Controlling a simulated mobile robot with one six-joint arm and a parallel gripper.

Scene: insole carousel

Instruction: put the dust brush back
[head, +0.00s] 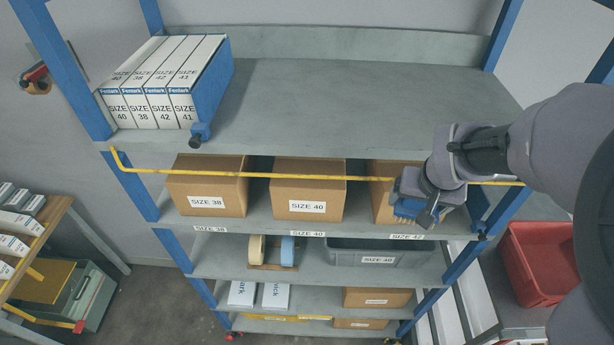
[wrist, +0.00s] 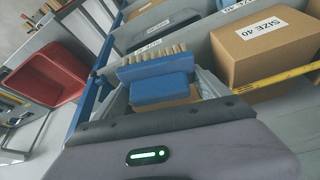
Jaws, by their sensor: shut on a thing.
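The dust brush is a blue block with a row of pale bristles (wrist: 160,87). In the wrist view it sits between my gripper's fingers, bristles toward the far side. In the head view a blue part of the brush (head: 406,208) shows at my gripper (head: 425,212), in front of the right-hand carton on the second shelf. My gripper is shut on the brush, just below the yellow bar (head: 300,177). My gripper hides part of the brush in the head view.
Cartons marked SIZE 38 (head: 207,188) and SIZE 40 (head: 308,190) stand on the second shelf. The top shelf (head: 370,100) is mostly clear right of the upright boxes (head: 150,105). A red bin (head: 535,262) stands at right. A grey bin (head: 385,258) is below.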

